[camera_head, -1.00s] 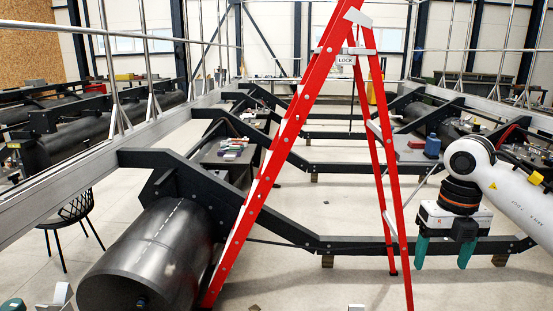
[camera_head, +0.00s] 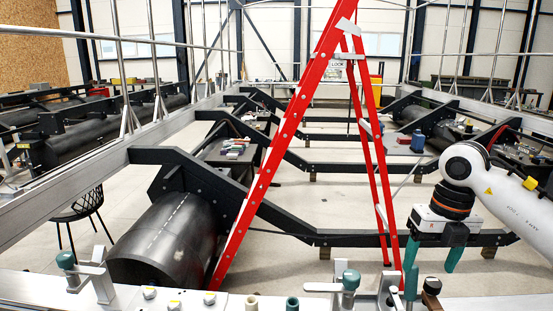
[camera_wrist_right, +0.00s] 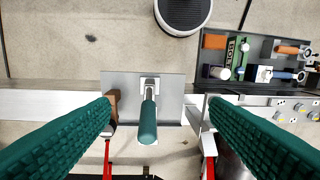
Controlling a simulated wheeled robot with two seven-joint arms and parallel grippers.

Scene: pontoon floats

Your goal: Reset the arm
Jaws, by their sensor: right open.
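My right gripper (camera_head: 432,262) hangs at the right of the head view, in front of the red stepladder's right side. Its two green fingers point down and stand apart, with nothing between them. In the right wrist view, the open fingers (camera_wrist_right: 160,108) frame a clamp with a green handle (camera_wrist_right: 147,122) on a grey plate; the handle is apart from both fingers. A brown-handled part (camera_wrist_right: 114,104) shows close to the left fingertip. My left gripper is in neither view now.
A bench edge (camera_head: 235,300) runs along the bottom with green-handled clamps (camera_head: 350,281) and knobs. The red stepladder (camera_head: 270,165) stands mid-view behind it. A black float (camera_head: 165,245) lies at left. A tool tray (camera_wrist_right: 256,68) and a dark round object (camera_wrist_right: 183,12) show in the wrist view.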

